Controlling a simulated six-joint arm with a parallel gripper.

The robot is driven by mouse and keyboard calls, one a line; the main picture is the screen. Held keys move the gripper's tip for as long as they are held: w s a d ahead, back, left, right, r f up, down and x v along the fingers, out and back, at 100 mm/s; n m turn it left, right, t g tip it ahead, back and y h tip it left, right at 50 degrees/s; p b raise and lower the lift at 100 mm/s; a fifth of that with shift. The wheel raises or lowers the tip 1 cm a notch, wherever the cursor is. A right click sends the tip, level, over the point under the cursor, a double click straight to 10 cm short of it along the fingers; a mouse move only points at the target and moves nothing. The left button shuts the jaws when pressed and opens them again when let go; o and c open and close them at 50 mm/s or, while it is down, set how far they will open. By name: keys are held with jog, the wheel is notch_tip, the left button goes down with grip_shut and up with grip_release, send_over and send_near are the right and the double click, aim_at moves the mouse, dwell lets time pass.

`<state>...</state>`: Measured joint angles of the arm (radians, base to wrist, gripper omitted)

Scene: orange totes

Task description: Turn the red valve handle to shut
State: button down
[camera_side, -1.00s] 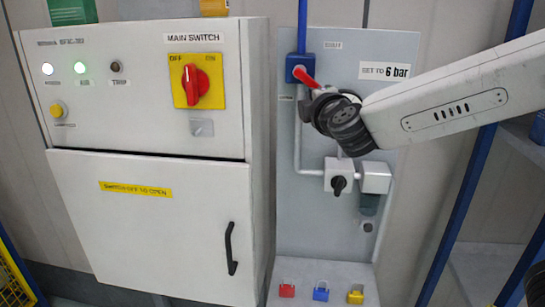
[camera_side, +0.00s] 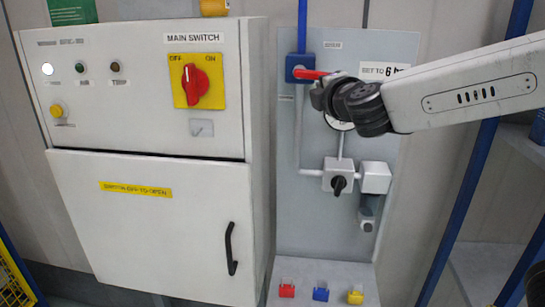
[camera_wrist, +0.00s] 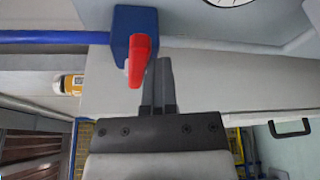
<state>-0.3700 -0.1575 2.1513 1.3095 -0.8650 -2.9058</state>
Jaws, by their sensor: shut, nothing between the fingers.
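The red valve handle (camera_side: 310,74) sticks out to the right from the blue valve body (camera_side: 299,66), about level, crosswise to the vertical blue pipe (camera_side: 302,25). My gripper (camera_side: 322,94) is just below the handle's outer end in the side view. In the wrist view the handle (camera_wrist: 139,62) stands out from the blue valve body (camera_wrist: 122,25). My gripper's fingers (camera_wrist: 160,68) are together with nothing between them, along the handle's side. They look touching or very close; I cannot tell which.
The grey cabinet (camera_side: 150,230) with a red main switch (camera_side: 195,86) stands to the left. A black knob (camera_side: 338,184) and filter unit (camera_side: 375,178) sit below my wrist. Red, blue and yellow padlocks (camera_side: 321,292) rest on the ledge. A round gauge is partly hidden behind my wrist.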

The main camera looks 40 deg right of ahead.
dwell(0.6)
notch_tip(320, 180, down, 4)
jog(key=s+a+r, duration=0.3)
jog(key=s+a, duration=0.3)
jog(key=shift+s+a+r, duration=0.2)
jog(key=shift+s+a, duration=0.15)
jog(key=shift+a, duration=0.05)
dwell(0.4)
